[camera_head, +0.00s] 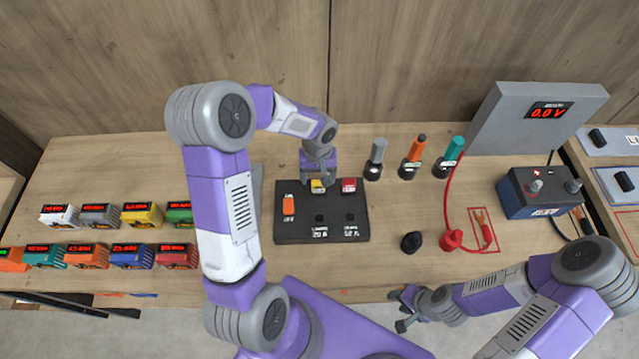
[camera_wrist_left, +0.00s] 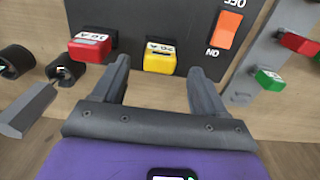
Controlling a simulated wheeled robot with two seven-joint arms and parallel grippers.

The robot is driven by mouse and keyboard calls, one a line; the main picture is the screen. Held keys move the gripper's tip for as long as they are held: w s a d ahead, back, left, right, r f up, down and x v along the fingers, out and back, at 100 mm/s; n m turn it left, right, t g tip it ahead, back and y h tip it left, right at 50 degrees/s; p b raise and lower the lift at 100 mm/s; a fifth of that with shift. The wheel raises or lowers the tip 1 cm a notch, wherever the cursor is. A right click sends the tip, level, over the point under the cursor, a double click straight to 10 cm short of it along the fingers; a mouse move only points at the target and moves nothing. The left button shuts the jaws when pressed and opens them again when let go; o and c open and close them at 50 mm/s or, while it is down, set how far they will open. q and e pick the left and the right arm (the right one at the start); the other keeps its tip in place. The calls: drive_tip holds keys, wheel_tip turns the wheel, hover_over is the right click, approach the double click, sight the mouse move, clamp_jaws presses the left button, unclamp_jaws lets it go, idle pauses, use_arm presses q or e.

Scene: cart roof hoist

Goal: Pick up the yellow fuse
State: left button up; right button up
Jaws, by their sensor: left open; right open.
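The yellow fuse (camera_head: 318,187) sits at the back edge of a black panel (camera_head: 290,226). In the left wrist view the yellow fuse (camera_wrist_left: 160,59) lies between and slightly beyond the two fingers. My left gripper (camera_head: 319,181) is open over the panel's back edge, one finger on either side of the fuse line, also seen in the left wrist view (camera_wrist_left: 157,70). I cannot tell whether the fingers touch it. It partly hides the fuse in the head view. My right gripper (camera_head: 399,308) is open and empty at the table's front edge.
A red fuse (camera_head: 349,185) sits close beside the yellow one, and an orange switch (camera_head: 289,204) is on the panel's left. Several screwdriver-like tools (camera_head: 413,157) stand behind right. Coloured blocks (camera_head: 142,215) fill the left; a battery (camera_head: 540,191) stands right.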

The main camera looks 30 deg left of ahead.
sight(318, 182)
use_arm(q)
drive_tip(key=shift+f, duration=1.9)
clamp_jaws()
